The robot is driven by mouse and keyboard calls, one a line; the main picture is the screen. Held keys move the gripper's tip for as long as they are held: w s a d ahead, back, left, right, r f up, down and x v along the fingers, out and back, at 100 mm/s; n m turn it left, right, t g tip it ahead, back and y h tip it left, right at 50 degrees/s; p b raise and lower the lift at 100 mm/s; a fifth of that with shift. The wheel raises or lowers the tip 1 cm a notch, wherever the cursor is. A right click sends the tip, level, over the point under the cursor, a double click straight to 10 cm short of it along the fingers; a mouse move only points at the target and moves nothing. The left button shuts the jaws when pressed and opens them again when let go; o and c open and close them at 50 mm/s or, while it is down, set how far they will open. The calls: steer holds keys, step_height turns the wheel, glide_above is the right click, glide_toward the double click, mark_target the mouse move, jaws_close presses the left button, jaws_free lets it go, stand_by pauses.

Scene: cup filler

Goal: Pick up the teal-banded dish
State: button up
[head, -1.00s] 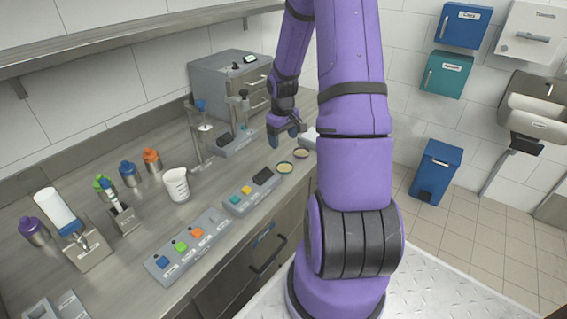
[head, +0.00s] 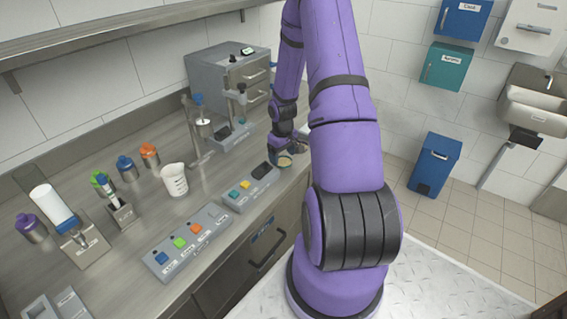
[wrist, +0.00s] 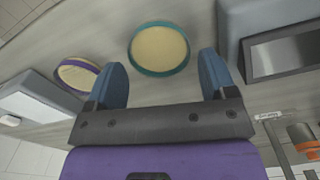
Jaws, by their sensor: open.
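The teal-banded dish (wrist: 159,47) is round and shallow, with a pale yellow inside and a teal rim. In the wrist view it lies flat on the counter just beyond my fingertips, centred between them. My gripper (wrist: 162,64) is open and empty, one blue finger on each side of the gap. In the head view one pale dish (head: 284,162) shows at the counter's front edge, just below my gripper (head: 288,148); its band colour is hard to tell there.
A purple-rimmed dish (wrist: 73,75) lies left of the teal one, close to my left finger. A grey box with a dark screen (wrist: 285,55) stands to the right. A white-topped grey device (wrist: 38,100) is at far left. Button panels (head: 187,242) line the counter front.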

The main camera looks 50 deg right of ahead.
steer(key=shift+f, duration=0.95)
steer(key=c, duration=0.7)
steer(key=shift+o, duration=0.2)
